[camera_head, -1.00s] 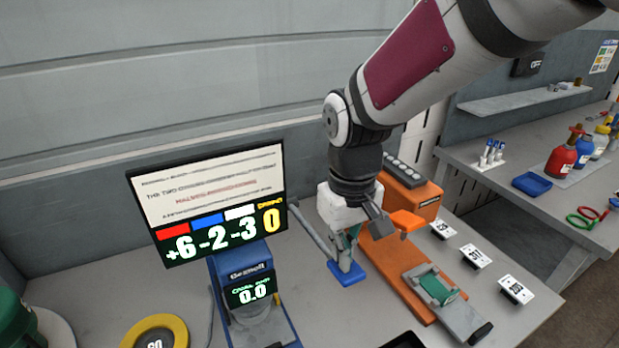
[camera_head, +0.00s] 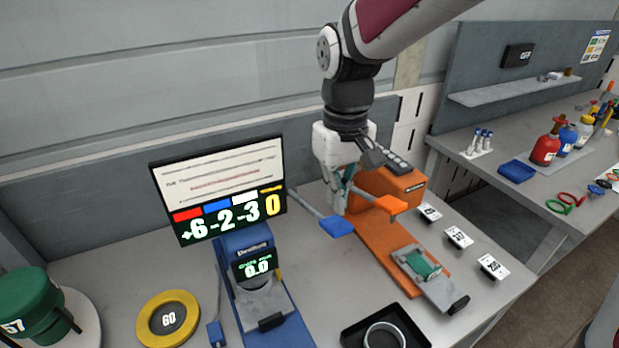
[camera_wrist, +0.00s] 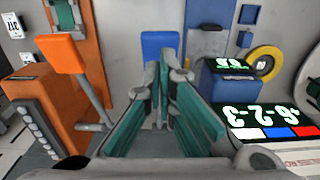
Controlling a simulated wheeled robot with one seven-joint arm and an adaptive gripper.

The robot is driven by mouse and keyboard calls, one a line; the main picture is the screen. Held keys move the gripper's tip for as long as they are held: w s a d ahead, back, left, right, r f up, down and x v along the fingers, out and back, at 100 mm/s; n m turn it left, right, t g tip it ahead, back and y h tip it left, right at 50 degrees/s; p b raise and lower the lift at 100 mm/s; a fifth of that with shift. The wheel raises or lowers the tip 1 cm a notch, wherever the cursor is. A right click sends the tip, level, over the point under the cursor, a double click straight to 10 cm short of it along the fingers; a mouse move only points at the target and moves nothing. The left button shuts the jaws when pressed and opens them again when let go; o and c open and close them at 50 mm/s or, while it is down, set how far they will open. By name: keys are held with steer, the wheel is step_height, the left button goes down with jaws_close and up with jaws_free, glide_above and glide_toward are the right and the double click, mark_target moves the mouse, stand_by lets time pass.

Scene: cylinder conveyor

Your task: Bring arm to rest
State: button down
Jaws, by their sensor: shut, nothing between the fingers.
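My arm comes down from the upper right in the head view. My gripper (camera_head: 338,203) points down above the bench between the display screen and the orange machine. Its teal fingers are shut and empty. The wrist view also shows my gripper (camera_wrist: 160,70), with the fingertips close together. A blue paddle (camera_head: 337,226) on a grey rod lies just in front of or below the fingertips. It also shows beyond them in the wrist view (camera_wrist: 160,45). I cannot tell if they touch.
An orange paddle (camera_head: 391,204) and the orange machine (camera_head: 402,190) stand right of my gripper. The display screen (camera_head: 222,190) and blue scale (camera_head: 250,262) stand left. A black tray (camera_head: 352,341) with a ring sits in front. A yellow disc (camera_head: 147,321) lies left.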

steer(key=shift+r, duration=0.5)
steer(key=s+d+r+m+t+b, duration=0.1)
steer(key=s+d+r+m+t, duration=0.1)
steer(key=s+d, duration=0.3)
steer(key=s+d+r+m+t+b, duration=0.2)
steer(key=s+d+r+t, duration=0.1)
steer(key=s+d, duration=0.2)
steer(key=s, duration=0.2)
steer(key=shift+s+d+m+t, duration=0.3)
steer(key=shift+d, duration=0.05)
stand_by(1.0)
